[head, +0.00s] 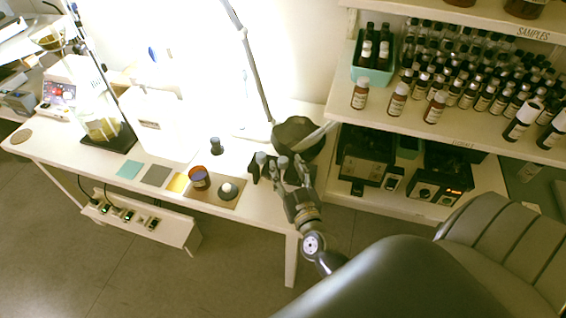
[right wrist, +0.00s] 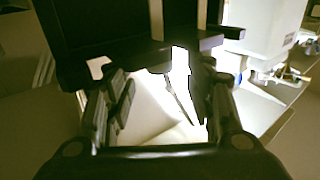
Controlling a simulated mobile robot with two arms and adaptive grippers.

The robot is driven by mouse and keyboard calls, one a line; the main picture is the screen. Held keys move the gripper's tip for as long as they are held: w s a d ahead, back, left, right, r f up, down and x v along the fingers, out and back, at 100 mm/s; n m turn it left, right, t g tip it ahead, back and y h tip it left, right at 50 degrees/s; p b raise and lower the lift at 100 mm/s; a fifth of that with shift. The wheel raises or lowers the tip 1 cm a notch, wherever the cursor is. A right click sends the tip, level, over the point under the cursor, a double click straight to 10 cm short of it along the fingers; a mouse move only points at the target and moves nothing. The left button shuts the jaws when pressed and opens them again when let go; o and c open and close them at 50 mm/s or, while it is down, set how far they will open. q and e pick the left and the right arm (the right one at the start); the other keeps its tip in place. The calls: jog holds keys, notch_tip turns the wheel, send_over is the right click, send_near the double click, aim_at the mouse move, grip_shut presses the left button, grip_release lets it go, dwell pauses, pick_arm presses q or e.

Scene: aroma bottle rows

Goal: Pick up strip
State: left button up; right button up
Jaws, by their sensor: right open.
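A thin pale strip (head: 314,137) lies slantwise across a dark round pot (head: 291,132) at the right end of the white table; I cannot tell whether it is the task's strip. My right gripper (head: 290,170) is just in front of the pot, over the table's right end, with fingers spread and pointing away. Small dark bottles stand close by its fingers. In the right wrist view the open fingers (right wrist: 160,100) flank a bright gap, with dark shapes above; no strip is clearly visible between them. My left gripper is not in view.
On the white table (head: 110,172) are a blue-brown jar (head: 199,178), a round white-topped item (head: 228,190), coloured squares and a lamp (head: 250,65). A shelf (head: 460,140) on the right holds several brown bottles and a teal bin (head: 372,72). The table's left front is fairly clear.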

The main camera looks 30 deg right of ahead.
aim_at(283, 160)
jog(key=x, duration=0.4)
jog(key=shift+s, duration=0.1)
jog(key=c, duration=1)
jog(key=shift+r, duration=0.15)
jog(key=shift+r+p, duration=8.8)
jog(key=shift+r, duration=0.1)
